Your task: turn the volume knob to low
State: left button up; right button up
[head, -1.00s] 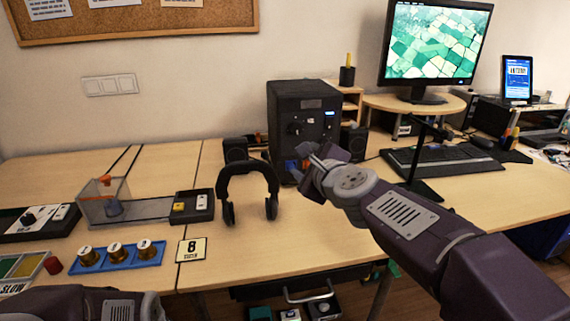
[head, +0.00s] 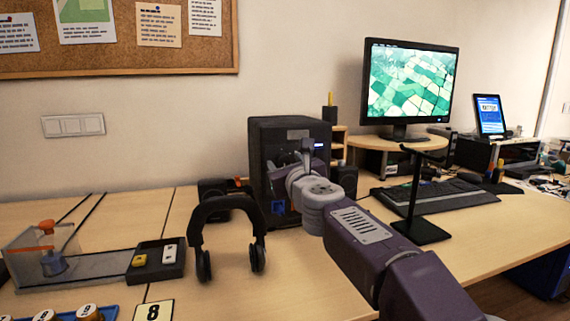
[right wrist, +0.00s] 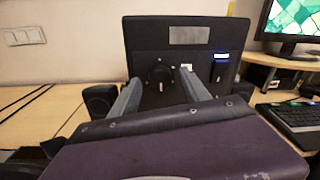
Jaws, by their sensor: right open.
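A black box (head: 260,160) stands at the back of the desk. In the right wrist view its front panel (right wrist: 140,40) carries a round black knob (right wrist: 159,74) with small markings around it, a pale label plate and a blue-lit display. My right gripper (head: 299,162) is in front of the panel and covers the knob in the head view. In the right wrist view the right gripper (right wrist: 160,82) is open, its two fingers pointing at the panel on either side of the knob. I cannot tell whether they touch it. My left gripper is not in view.
Black headphones (head: 229,228) stand just left of my right arm. Small speakers flank the box. A black stand (head: 416,215) is close to the right of my arm. A keyboard (head: 440,197) and monitor (head: 411,85) are farther right.

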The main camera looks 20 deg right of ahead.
jog(key=shift+w, duration=0.45)
grip_shut()
